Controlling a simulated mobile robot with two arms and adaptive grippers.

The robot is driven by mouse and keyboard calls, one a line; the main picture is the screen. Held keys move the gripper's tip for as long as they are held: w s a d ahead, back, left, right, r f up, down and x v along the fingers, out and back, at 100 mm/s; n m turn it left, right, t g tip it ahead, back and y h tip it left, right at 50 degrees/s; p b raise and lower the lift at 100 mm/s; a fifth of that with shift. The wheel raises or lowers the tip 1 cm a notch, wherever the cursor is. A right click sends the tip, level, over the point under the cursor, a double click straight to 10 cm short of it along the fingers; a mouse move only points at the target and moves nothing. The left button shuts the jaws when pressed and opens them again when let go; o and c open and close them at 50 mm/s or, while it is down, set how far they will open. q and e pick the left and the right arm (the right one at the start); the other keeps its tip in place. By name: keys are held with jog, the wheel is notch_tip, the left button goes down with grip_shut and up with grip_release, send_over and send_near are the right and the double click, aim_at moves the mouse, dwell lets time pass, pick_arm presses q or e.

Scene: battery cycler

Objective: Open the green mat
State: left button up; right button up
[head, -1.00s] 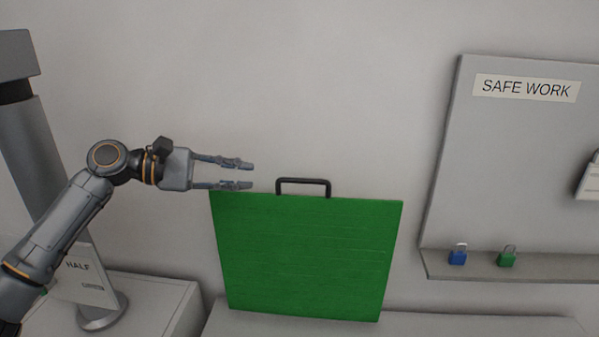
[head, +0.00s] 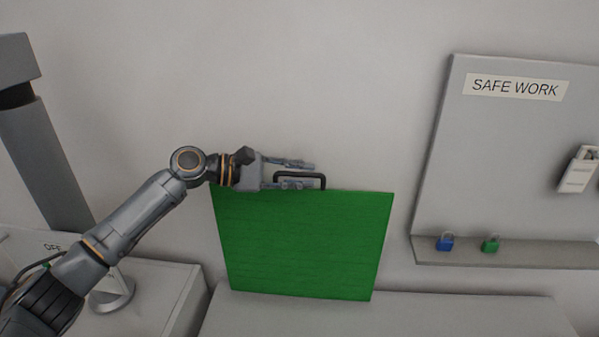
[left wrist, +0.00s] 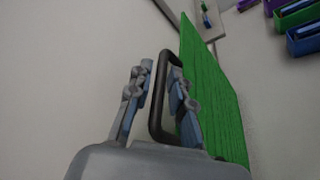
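The green mat (head: 300,245) stands upright against the back wall on a light grey surface. A black handle (head: 322,180) rises from its top edge. My left gripper (head: 304,174) is at the handle from the left, with its fingers apart. In the left wrist view the handle (left wrist: 157,110) lies between the two open fingers of my left gripper (left wrist: 160,88), close to the finger on the mat's side. The green mat (left wrist: 222,105) runs along the right of that view. My right gripper is not in view.
A grey "SAFE WORK" board (head: 500,150) is on the wall at the right, with a blue padlock (head: 445,242) and a green padlock (head: 491,244) on its ledge. The grey surface (head: 400,315) in front of the mat is clear.

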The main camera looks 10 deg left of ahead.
pick_arm(q)
jog(key=shift+c, duration=0.2)
grip_shut()
jog(key=shift+s, duration=0.15)
jog(key=s+f+m+b, duration=0.2)
jog(key=s+f+b, duration=0.2)
jog(key=s, duration=0.8)
jog(key=s+f+m+t+h+b, duration=0.1)
jog(key=s+f+b, duration=0.3)
jog(key=s, duration=0.7)
jog(key=shift+s+m+t+h, duration=0.3)
jog(key=shift+s+m, duration=0.1)
jog(key=shift+m, duration=0.5)
jog(key=shift+r, duration=0.1)
